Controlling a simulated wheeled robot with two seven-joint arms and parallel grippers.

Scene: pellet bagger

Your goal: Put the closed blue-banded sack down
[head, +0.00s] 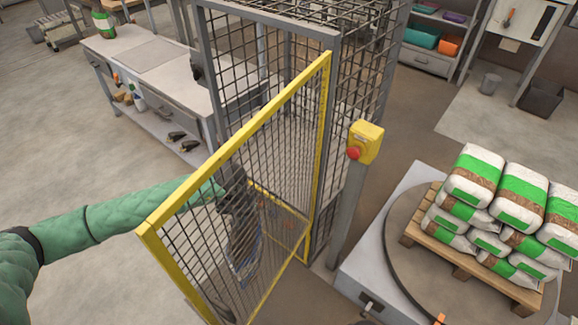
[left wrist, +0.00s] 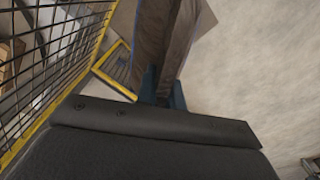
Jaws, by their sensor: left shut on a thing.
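My left arm comes in from the left, and my left gripper (head: 236,192) is behind the yellow-framed mesh gate. It is shut on a sack (head: 243,242) that hangs below it, seen only through the mesh with some blue showing. In the left wrist view the sack (left wrist: 165,42) is a brownish shape at the fingers (left wrist: 164,88) of the gripper. The mesh hides its details, so I cannot tell whether its top is closed. My right gripper is not in view.
The yellow mesh gate (head: 323,112) stands open beside the cage. A yellow box with a red button (head: 366,143) is on a post. Green-banded sacks (head: 473,176) are stacked on a pallet (head: 470,265) on a turntable (head: 400,262) at right. A workbench (head: 150,58) stands upper left; floor left is clear.

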